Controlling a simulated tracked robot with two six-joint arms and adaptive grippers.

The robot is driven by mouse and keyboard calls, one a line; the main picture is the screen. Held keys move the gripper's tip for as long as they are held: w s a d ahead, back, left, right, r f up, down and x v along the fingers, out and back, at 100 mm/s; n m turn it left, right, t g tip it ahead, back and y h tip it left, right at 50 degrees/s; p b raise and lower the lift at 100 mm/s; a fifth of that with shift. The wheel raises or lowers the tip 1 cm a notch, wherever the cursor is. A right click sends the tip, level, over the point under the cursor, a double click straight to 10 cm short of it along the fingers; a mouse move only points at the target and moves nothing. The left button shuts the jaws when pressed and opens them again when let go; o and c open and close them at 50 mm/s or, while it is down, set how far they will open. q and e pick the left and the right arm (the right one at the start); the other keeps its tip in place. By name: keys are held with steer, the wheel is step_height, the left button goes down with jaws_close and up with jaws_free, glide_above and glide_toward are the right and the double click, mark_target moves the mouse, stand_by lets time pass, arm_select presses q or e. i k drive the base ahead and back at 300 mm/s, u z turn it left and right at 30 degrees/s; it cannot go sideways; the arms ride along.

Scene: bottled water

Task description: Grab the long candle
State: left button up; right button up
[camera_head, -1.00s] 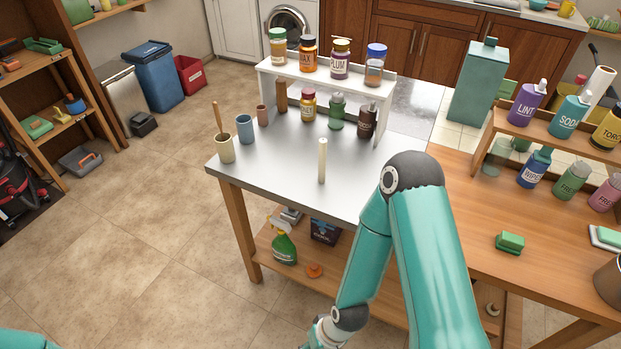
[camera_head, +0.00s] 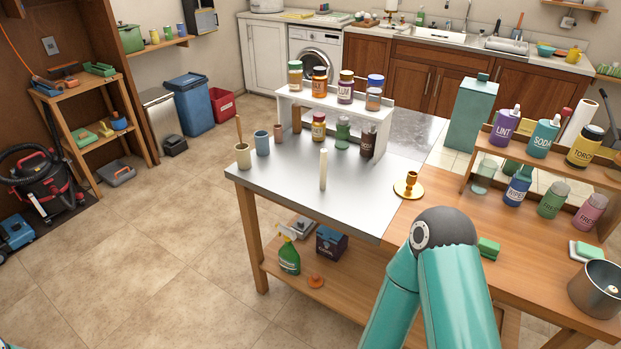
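The long candle (camera_head: 323,169) is a slim, cream-coloured stick. It stands upright near the front middle of the metal-topped table (camera_head: 290,190), with clear metal around it. My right gripper is out of the frame below. My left gripper is not in view; only a sliver of teal shows at the bottom left corner.
Behind the candle, a white shelf (camera_head: 335,108) carries several jars, with more bottles beneath it. Cups stand at the table's left, including a beige one (camera_head: 243,156) holding a stick. A wooden rack of bottles (camera_head: 560,162) and a metal pot (camera_head: 596,289) are at the right.

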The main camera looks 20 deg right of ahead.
mark_target(323, 153)
steer(key=z, duration=0.15)
steer(key=i, duration=0.9)
steer(key=u, duration=0.1)
